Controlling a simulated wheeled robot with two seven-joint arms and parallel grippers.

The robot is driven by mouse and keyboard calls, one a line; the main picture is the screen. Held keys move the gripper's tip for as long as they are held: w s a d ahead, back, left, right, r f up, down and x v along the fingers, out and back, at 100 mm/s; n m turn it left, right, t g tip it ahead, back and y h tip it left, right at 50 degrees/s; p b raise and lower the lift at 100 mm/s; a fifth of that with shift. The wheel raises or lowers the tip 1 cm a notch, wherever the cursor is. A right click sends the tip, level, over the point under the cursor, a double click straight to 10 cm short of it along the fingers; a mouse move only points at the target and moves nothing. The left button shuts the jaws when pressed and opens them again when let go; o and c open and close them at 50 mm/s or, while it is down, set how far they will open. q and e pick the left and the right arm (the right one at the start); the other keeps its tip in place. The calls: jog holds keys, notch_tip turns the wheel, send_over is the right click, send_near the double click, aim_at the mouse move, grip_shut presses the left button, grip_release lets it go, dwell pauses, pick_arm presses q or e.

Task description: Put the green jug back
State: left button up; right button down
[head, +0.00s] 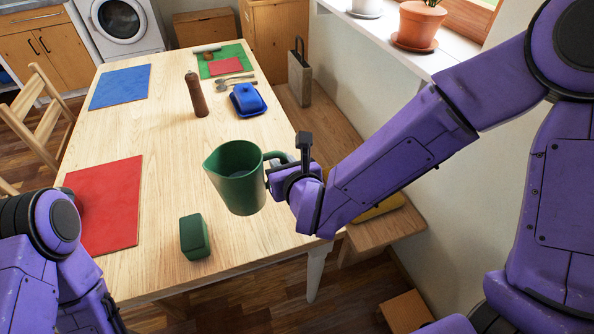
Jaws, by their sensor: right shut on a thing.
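The green jug (237,186) is upright over the near right part of the wooden table (170,185). Its spout points left and its handle points right. I cannot tell whether its base touches the tabletop. My right gripper (281,167) comes in from the right and is shut on the jug's handle; the fingertips are partly hidden by the handle and wrist. My left arm shows at the lower left, but its gripper is out of view.
A green block (194,238) stands near the jug. Red (105,205) and blue (120,86) mats lie left. A brown pepper mill (196,97) and a blue butter dish (247,100) stand farther back. A bench (305,125) runs along the right wall. The table's middle is clear.

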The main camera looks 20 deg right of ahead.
jog(key=w+d+f+p, duration=0.1)
jog(key=w+d+f, duration=0.1)
jog(key=f, duration=0.1)
jog(key=w+d+f+p, duration=0.1)
jog(key=w+d+f, duration=0.1)
jog(key=d+f, duration=0.1)
jog(key=w+d+f+p, duration=0.1)
jog(key=w+d+f, duration=0.1)
jog(key=f, duration=0.3)
jog(key=shift+w+d, duration=0.25)
jog(key=shift+d, duration=0.25)
jog(key=shift+f, duration=0.25)
jog(key=shift+f+b, duration=0.1)
jog(key=shift+b, duration=0.2)
jog(key=c, duration=1)
grip_release()
jog(key=shift+s, duration=0.1)
